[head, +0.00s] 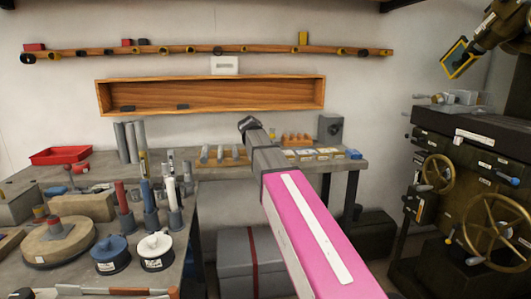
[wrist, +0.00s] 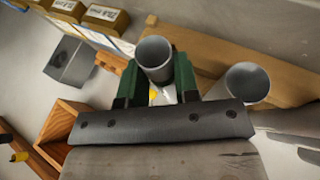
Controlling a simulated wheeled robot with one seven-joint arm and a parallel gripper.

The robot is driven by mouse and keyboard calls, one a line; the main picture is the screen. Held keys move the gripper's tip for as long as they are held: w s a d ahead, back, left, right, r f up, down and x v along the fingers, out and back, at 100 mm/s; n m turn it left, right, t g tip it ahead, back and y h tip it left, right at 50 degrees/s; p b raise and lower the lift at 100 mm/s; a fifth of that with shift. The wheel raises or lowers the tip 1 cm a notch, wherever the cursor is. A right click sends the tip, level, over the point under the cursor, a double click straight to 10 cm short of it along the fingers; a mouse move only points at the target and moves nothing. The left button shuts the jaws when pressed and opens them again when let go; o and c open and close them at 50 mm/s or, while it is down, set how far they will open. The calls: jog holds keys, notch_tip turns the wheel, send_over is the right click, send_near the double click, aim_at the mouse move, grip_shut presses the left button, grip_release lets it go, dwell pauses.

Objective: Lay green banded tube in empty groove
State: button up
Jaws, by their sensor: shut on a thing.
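My gripper (wrist: 155,82) is shut on a grey hollow tube (wrist: 155,52), with its open end toward the wrist camera. Dark green shows on both sides of this tube; I cannot tell a band on the tube from the fingers. A second grey tube (wrist: 247,80) is to the right, beside a wooden piece (wrist: 225,58). In the head view my gripper (head: 249,124) is above the back bench, and the held tube cannot be made out. Several grey tubes (head: 220,153) rest on a wooden rack (head: 210,163) left of my arm. An empty groove cannot be picked out.
A wooden wall shelf (head: 210,82) is behind the bench. A grey box (head: 330,130) and small labelled blocks (head: 305,153) are right of my arm. A cluttered bench with a red tray (head: 60,155) is at left, a machine (head: 470,165) at right.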

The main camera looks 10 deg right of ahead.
jog(key=o, duration=0.9)
jog(key=shift+s+f, duration=0.2)
jog(key=shift+f, duration=0.4)
jog(key=shift+c, duration=0.2)
jog(key=shift+o, duration=0.9)
jog(key=shift+w+r, duration=0.15)
jog(key=shift+r, duration=0.6)
jog(key=shift+w+r, duration=0.1)
jog(key=shift+r, duration=3.85)
